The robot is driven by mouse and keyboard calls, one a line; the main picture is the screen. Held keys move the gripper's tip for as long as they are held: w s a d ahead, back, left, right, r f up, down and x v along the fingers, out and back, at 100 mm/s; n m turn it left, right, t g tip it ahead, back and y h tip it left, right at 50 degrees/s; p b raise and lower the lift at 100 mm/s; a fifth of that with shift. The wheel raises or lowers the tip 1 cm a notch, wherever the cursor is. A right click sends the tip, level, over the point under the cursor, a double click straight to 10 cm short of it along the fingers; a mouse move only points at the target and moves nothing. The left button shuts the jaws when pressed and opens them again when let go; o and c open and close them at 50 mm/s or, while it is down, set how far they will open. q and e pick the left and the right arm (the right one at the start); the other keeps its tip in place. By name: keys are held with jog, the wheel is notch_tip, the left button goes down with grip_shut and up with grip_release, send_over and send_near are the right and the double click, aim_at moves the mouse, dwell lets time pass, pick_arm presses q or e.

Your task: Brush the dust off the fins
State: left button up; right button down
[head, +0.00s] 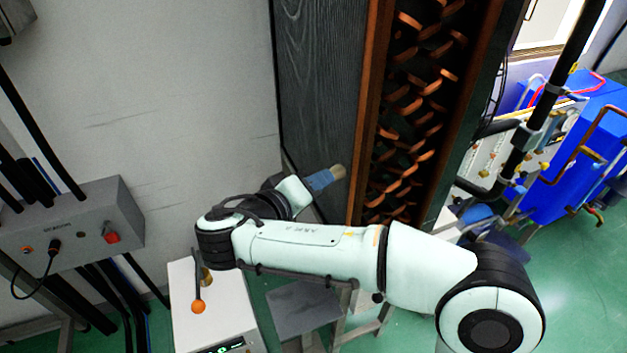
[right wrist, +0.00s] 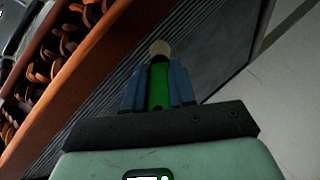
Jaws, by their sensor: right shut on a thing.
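The copper-orange fins (head: 415,105) stand in a tall dark housing with orange-brown edge strips, at upper middle right in the head view. They also show at the upper left of the right wrist view (right wrist: 62,48). My right gripper (head: 321,180) is shut on a brush (head: 338,171), whose pale tip points toward the housing. In the right wrist view the brush's green body (right wrist: 158,85) sits between the two blue fingers. The tip appears in front of the grey side panel, left of the fins; I cannot tell whether it touches anything. My left gripper is out of view.
A dark wood-grained panel (head: 322,80) adjoins the fins on the left. A grey control box (head: 75,225) is on the left wall. A white unit (head: 215,310) with an orange-knobbed lever stands below. Blue machinery with pipes (head: 575,150) stands at right.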

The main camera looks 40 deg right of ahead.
pick_arm(q)
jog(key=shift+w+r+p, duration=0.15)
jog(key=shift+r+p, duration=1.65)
jog(key=shift+p, duration=0.65)
pick_arm(e)
jog(key=w+d, duration=0.2)
jog(key=w, duration=0.8)
jog(key=shift+w+d, duration=0.2)
jog(key=shift+d, duration=0.1)
pick_arm(q)
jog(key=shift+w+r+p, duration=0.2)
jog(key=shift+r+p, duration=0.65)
jog(key=shift+p, duration=0.05)
pick_arm(e)
jog(key=w+a, duration=0.1)
jog(key=a, duration=0.5)
jog(key=shift+w, duration=0.2)
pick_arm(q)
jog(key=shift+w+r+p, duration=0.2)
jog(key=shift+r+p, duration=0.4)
pick_arm(e)
jog(key=a, duration=0.2)
jog(key=shift+w+a, duration=0.35)
jog(key=shift+a, duration=0.05)
